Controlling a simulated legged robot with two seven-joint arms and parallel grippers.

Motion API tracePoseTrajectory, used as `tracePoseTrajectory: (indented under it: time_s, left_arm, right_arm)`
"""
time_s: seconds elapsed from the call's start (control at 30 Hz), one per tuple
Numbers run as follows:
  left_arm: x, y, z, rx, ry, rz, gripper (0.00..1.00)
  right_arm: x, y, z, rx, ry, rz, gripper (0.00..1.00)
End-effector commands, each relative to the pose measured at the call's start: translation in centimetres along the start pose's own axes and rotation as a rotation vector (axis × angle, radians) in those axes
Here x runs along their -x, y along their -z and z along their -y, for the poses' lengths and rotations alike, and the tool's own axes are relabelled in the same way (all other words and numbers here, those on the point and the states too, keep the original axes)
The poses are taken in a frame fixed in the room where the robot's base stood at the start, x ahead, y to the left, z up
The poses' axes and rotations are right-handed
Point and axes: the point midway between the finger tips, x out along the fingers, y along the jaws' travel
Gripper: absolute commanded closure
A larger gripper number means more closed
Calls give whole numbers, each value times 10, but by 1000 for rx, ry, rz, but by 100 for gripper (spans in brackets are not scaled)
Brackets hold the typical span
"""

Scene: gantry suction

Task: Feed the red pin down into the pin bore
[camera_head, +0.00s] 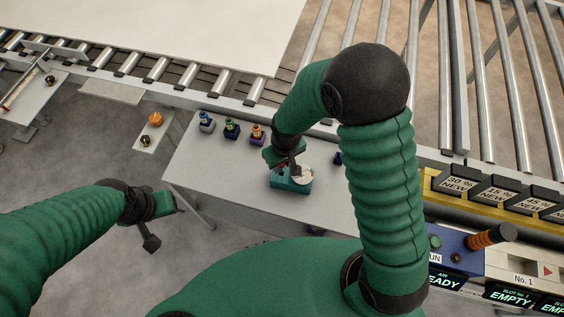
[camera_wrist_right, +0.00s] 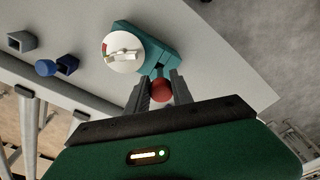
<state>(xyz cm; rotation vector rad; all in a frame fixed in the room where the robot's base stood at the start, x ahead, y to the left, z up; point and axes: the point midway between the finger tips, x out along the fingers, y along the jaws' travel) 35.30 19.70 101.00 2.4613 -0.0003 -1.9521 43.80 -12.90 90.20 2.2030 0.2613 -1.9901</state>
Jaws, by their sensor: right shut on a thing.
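A teal block (camera_head: 290,187) with a round white disc (camera_head: 304,174) on top sits on the grey table. The teal block (camera_wrist_right: 168,55) and white disc (camera_wrist_right: 123,51) also show in the right wrist view. My right gripper (camera_head: 279,166) is at the block's left side. In the wrist view, my right gripper (camera_wrist_right: 161,88) is shut on the round head of the red pin (camera_wrist_right: 161,92), right at the block's edge. The pin's lower end and the bore are hidden, so I cannot tell whether it is inside. My left gripper (camera_head: 163,222) hangs away at left; its jaw state is unclear.
A roller conveyor (camera_head: 190,76) runs behind. A control panel (camera_head: 458,255) is at right. The table's left part is clear.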

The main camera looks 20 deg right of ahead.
Motion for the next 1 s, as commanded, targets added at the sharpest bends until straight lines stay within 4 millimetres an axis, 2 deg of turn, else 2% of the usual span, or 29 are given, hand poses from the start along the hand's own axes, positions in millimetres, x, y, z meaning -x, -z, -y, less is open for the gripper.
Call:
tracePoseTrajectory:
  time_s: [0.5, 1.0]
  left_arm:
    - [2, 1, 0, 0, 0, 0, 31]
    - [-6, -1, 0, 0, 0, 0, 31]
  right_arm:
    - [0, 0, -1, 4, 2, -1, 100]
    - [-13, -1, -1, 4, 2, -1, 100]
